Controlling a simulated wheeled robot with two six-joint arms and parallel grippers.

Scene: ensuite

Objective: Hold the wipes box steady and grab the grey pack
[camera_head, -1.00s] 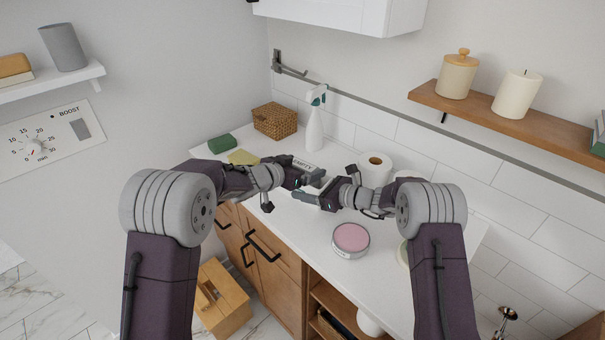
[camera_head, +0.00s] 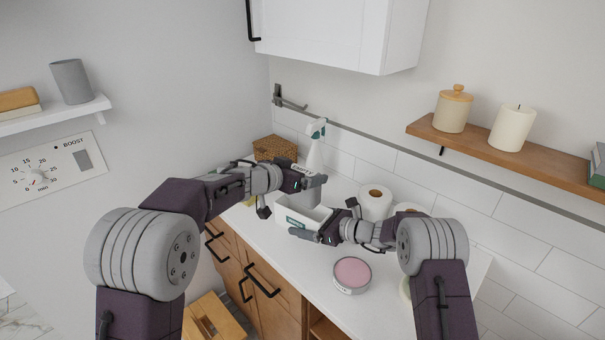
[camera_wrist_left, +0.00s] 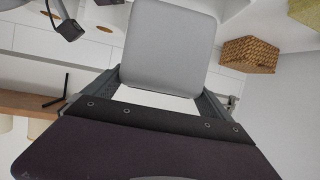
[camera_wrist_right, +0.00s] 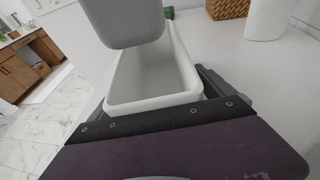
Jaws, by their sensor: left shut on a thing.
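The white wipes box (camera_head: 293,216) stands open at the top on the counter. In the right wrist view its hollow inside (camera_wrist_right: 155,80) looks empty. The grey pack (camera_head: 308,192) is held above the box by my left gripper (camera_head: 312,181). The pack also fills the space between the fingers in the left wrist view (camera_wrist_left: 170,48) and hangs over the box in the right wrist view (camera_wrist_right: 125,18). My right gripper (camera_head: 310,228) has its fingers on either side of the box; whether they press on it is unclear.
A spray bottle (camera_head: 315,148) and a wicker basket (camera_head: 275,148) stand behind the grippers. A white paper roll (camera_head: 374,204) is to the right of the box. A round pink-topped tin (camera_head: 352,274) sits in front on the counter (camera_head: 310,285). A wall cabinet (camera_head: 340,30) hangs above.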

